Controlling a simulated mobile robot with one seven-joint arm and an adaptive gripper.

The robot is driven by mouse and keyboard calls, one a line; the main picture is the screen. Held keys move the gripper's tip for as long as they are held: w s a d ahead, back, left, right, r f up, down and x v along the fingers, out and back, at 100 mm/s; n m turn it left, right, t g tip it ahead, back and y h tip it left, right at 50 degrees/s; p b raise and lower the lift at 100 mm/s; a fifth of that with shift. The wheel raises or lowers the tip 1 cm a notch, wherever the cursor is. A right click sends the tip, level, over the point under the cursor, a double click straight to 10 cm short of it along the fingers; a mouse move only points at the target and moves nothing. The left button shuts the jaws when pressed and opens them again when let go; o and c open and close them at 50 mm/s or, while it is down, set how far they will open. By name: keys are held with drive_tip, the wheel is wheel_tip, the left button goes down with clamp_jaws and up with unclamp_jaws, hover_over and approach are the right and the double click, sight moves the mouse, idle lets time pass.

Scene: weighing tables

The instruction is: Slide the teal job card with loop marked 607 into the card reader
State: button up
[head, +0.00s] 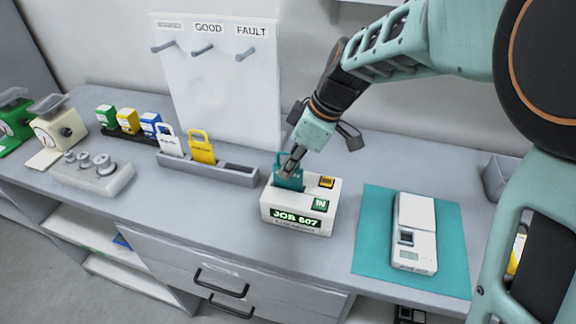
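The teal job card (287,184) stands upright in the slot of the white card reader (264,206), with its lower part hidden inside. The reader's display (296,219) is lit green and reads JOB 607. My gripper (291,163) comes down from the upper right to the top of the card, at its loop. The fingers look closed together on the card and hide part of it. The number on the card is not readable.
Left of the reader is a grey rack (232,176) with a white card (170,142) and a yellow card (202,149). A white scale (415,215) stands on a teal mat (368,252) to the right. A pegboard (226,80) stands behind.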

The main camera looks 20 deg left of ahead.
drive_tip(key=o, duration=0.5)
drive_tip(key=shift+r, duration=0.15)
drive_tip(key=v, duration=1.1)
drive_tip(key=shift+d+r, duration=0.2)
drive_tip(key=shift+r, duration=0.15)
